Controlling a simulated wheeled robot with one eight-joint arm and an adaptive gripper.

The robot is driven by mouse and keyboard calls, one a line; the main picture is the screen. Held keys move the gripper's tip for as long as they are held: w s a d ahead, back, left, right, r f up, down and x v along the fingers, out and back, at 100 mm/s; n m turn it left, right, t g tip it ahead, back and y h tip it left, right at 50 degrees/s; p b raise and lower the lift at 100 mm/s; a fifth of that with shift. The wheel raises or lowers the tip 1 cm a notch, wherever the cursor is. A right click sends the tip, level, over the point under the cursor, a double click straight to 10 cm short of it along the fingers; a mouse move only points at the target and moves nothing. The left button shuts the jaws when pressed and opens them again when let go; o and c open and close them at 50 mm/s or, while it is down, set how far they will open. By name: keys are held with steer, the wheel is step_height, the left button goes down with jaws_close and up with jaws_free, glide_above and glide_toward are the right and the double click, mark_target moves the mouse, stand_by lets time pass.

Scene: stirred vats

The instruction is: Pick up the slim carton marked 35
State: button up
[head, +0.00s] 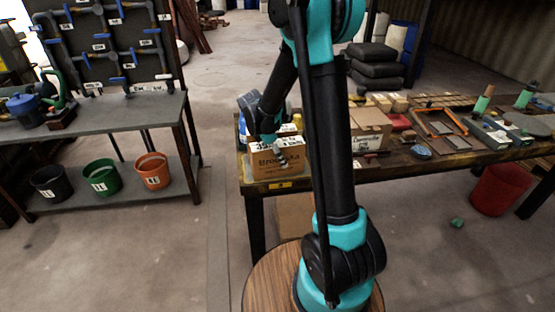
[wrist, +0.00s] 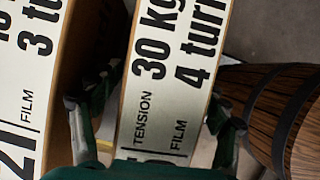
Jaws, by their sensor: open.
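In the wrist view a slim carton (wrist: 150,98) with a white label lies between the fingers of my gripper (wrist: 155,112). Its label reads "TENSION 30 kg" and "FILM 4 turn". The large number at its lower end is mostly hidden by my gripper; only a part like a 5 shows. My gripper is open, one finger on each side of the carton. A second labelled carton (wrist: 38,70), reading "3 tu" and "FILM" with a large 27-like mark, stands to the left. In the head view my gripper (head: 276,146) is low over the printed brown carton (head: 278,175) on the table's left end.
Several buckets, one orange (head: 152,171), sit under the left bench (head: 95,115). Floor between the benches is clear.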

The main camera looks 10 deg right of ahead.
steer(key=shift+x, duration=0.8)
steer(key=shift+c, duration=0.3)
jaws_close()
